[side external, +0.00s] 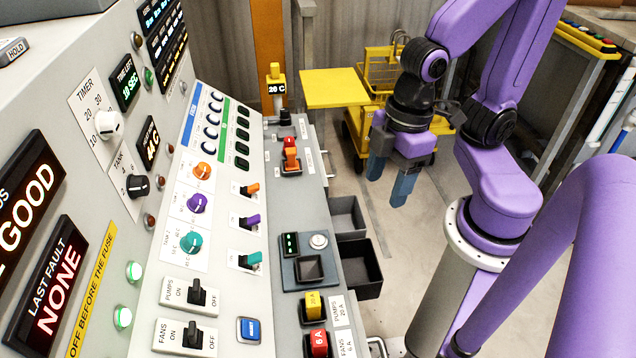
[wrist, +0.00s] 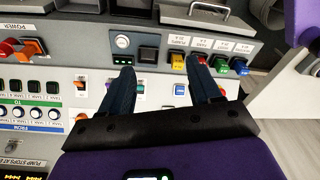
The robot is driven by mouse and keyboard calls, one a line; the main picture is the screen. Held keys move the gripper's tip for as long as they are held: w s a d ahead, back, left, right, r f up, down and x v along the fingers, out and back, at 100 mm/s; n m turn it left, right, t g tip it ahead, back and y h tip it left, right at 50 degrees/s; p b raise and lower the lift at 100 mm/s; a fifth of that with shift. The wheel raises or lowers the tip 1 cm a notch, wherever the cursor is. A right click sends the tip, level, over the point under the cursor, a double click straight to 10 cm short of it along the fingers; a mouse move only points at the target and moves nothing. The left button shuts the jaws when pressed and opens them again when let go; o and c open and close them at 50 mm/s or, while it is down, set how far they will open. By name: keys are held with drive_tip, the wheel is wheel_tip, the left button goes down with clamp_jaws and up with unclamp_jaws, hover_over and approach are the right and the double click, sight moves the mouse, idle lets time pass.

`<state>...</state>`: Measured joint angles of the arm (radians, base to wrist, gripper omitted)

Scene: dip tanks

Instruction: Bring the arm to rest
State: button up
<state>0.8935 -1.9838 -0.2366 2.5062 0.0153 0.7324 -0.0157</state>
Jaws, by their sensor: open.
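My gripper (side external: 392,178) hangs in the air at the end of my purple arm, to the right of the control panel in the side view. Its two blue-grey fingers point down and stand apart, with nothing between them. In the wrist view the open fingers (wrist: 165,95) reach over part of the panel. The gripper appears apart from the panel, and I see it touching nothing.
The sloped control panel (side external: 215,265) carries knobs, switches and coloured fuses. A yellow cart (side external: 335,88) stands behind my gripper. Bare floor (side external: 385,290) lies below my gripper.

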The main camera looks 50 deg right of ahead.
drive_tip(key=d, duration=0.1)
drive_tip(key=s+d+r+h, duration=0.1)
drive_tip(key=shift+s+d, duration=0.2)
drive_tip(key=shift+d, duration=0.2)
idle(1.3)
drive_tip(key=o, duration=0.7)
drive_tip(key=shift+w+a, duration=0.15)
drive_tip(key=w+a+m+t+y, duration=0.1)
drive_tip(key=w+a+t+y, duration=0.3)
drive_tip(key=w, duration=0.7)
drive_tip(key=w+a+m+t+y, duration=0.1)
drive_tip(key=w+a+t+y, duration=0.3)
drive_tip(key=w, duration=0.7)
drive_tip(key=w+a+f+m+t+y, duration=0.1)
drive_tip(key=w+a+t+y, duration=0.3)
drive_tip(key=w, duration=0.7)
drive_tip(key=shift+w+a+m, duration=0.3)
drive_tip(key=shift+w+a, duration=0.05)
drive_tip(key=shift+a, duration=0.15)
